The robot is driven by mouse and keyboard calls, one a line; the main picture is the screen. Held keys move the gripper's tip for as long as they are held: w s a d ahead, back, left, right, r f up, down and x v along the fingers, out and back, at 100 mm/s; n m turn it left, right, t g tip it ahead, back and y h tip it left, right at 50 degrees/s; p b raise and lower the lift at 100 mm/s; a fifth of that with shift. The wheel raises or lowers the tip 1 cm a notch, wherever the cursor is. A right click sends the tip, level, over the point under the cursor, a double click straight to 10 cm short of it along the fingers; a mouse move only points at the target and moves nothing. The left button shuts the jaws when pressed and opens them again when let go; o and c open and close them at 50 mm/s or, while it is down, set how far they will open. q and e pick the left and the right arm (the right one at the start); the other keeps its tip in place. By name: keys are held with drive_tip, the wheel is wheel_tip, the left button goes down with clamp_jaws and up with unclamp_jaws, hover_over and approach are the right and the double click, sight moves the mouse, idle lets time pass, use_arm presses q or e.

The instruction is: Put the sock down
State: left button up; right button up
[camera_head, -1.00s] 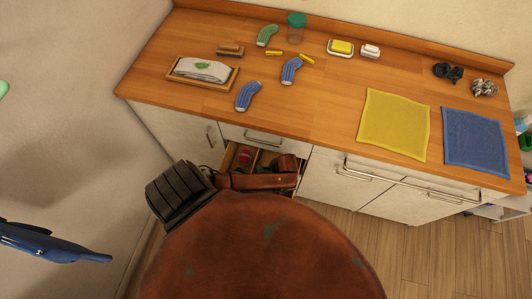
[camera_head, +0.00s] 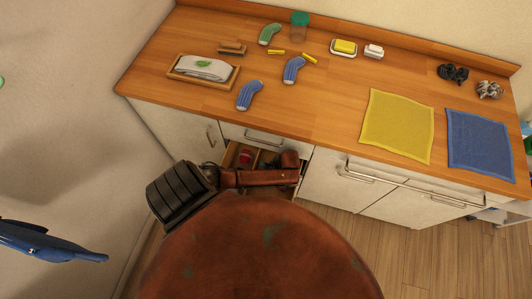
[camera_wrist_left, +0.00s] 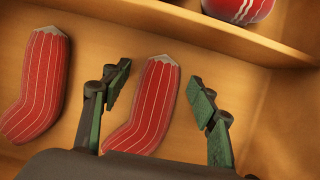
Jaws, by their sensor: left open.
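A second, similar red sock (camera_wrist_left: 42,82) lies to the left. In the head view, my left arm reaches down into the open drawer (camera_head: 230,154) and hides most of its inside, including the gripper. My right gripper is not in view.
A divider (camera_wrist_left: 200,28) separates a rounded red striped thing (camera_wrist_left: 238,8). On the counter (camera_head: 310,110) are blue socks (camera_head: 249,95) (camera_head: 293,70), a green sock (camera_head: 269,34), a tray with folded cloth (camera_head: 232,84), a yellow cloth (camera_head: 397,125) and a blue cloth (camera_head: 480,142).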

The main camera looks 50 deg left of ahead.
use_arm(q)
drive_tip(key=p+v, duration=0.2)
drive_tip(key=v, duration=0.6)
drive_tip(key=shift+f, duration=0.1)
